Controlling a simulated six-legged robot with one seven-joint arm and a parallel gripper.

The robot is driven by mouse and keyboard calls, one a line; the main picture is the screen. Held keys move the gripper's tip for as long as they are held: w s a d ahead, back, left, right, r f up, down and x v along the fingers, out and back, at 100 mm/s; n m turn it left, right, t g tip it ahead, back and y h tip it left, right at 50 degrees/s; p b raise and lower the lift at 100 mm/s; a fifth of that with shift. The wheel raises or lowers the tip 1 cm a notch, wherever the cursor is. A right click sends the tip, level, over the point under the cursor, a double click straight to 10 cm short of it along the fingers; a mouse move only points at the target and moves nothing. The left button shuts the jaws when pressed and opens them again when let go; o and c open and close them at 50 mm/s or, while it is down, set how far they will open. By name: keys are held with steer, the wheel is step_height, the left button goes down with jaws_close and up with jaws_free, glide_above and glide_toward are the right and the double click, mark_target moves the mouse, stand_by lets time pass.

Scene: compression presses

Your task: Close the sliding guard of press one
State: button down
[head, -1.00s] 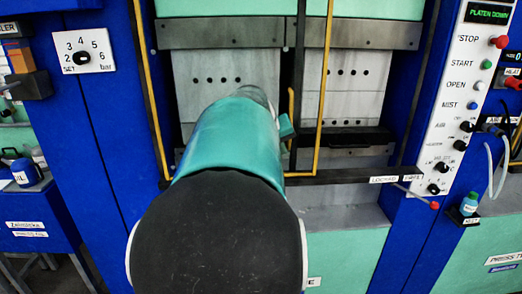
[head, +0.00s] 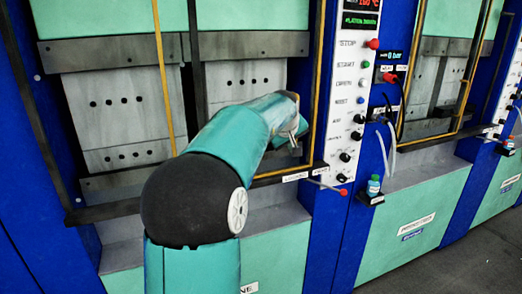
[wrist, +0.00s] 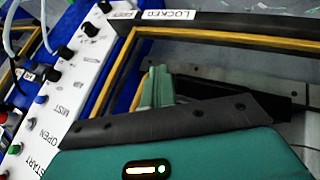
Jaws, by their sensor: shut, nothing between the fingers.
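The sliding guard of press one is a thin yellow-edged frame; its right upright (head: 318,80) stands beside the control panel, its left upright (head: 160,80) crosses the left die. It spans the right part of the press opening. In the wrist view the guard's yellow corner (wrist: 137,33) shows near the panel. My gripper (head: 299,126) is at the guard's right side, low in the opening. In the wrist view its fingers (wrist: 157,88) are shut with nothing between them. The guard's handle is not clearly visible, and I cannot tell whether my fingers touch the guard.
The white control panel (head: 350,110) with buttons and knobs stands just right of the guard. A lever with a red knob (head: 342,192) sticks out beside the locked/free label (head: 295,177). A blue bottle (head: 374,185) sits on a small shelf. Another press (head: 430,180) stands to the right.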

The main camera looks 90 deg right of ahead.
mark_target(312, 141)
steer(key=s+d, duration=0.1)
steer(key=s, duration=0.1)
steer(key=s+d, duration=0.1)
steer(key=s, duration=0.4)
steer(key=shift+d+r, duration=0.1)
steer(key=shift+d, duration=0.3)
steer(key=shift+s, duration=0.1)
